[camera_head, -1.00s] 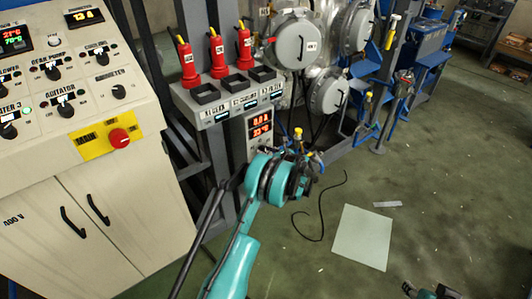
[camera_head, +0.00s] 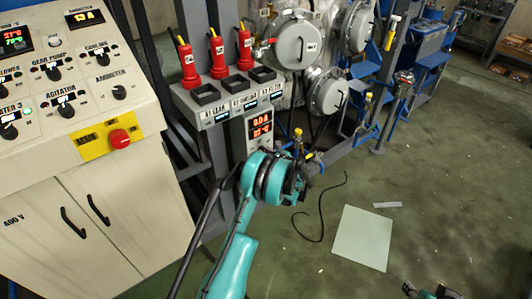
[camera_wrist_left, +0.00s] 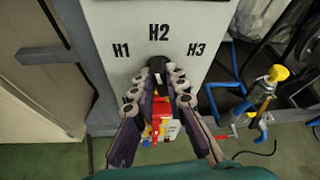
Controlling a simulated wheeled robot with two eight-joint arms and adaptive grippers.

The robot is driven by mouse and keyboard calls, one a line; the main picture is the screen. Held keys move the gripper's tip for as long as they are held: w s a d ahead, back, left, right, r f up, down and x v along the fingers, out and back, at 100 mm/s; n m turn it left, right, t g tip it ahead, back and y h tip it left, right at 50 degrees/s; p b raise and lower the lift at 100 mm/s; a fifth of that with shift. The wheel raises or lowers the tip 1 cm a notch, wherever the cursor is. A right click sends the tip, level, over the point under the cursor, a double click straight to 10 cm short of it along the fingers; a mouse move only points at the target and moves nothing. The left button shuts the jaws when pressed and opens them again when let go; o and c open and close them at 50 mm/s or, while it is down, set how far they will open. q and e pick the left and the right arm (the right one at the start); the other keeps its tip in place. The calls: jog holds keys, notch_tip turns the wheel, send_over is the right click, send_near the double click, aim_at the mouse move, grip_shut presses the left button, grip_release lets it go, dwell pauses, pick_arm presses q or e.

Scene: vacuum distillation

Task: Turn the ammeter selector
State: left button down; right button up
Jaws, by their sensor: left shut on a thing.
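The selector (camera_wrist_left: 157,64) is a black knob on a pale panel marked H1, H2 and H3 in the left wrist view. It stands below the H2 mark, between the fingertips. My left gripper (camera_wrist_left: 158,82) is shut on this knob, one finger on each side, and its fingers hide much of it. A red and yellow thing (camera_wrist_left: 155,127) shows lower between the fingers. In the head view, my teal left wrist hides the fingers and the selector. A dark part at the bottom right edge seems to be my right gripper (camera_head: 430,291); its fingers are too unclear to judge.
A unit with red digital displays (camera_head: 261,126) stands just above my left wrist. The control panel (camera_head: 20,90) is at left. A pale sheet (camera_head: 361,238) lies on the open floor at right.

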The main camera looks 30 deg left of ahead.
pick_arm(q)
jog(key=shift+s+a+f+n+t, duration=0.1)
jog(key=shift+s+n+t, duration=0.05)
jog(key=shift+n+t, duration=0.9)
jog(key=shift+s+a+f+n+t, duration=0.1)
jog(key=shift+n+t, duration=0.55)
jog(key=shift+n, duration=0.8)
jog(key=c, duration=1.5)
grip_release()
jog(key=shift+c, duration=0.2)
jog(key=v, duration=1.1)
jog(key=shift+s+d+r, duration=0.2)
jog(key=shift+s+d, duration=0.05)
jog(key=shift+s, duration=0.05)
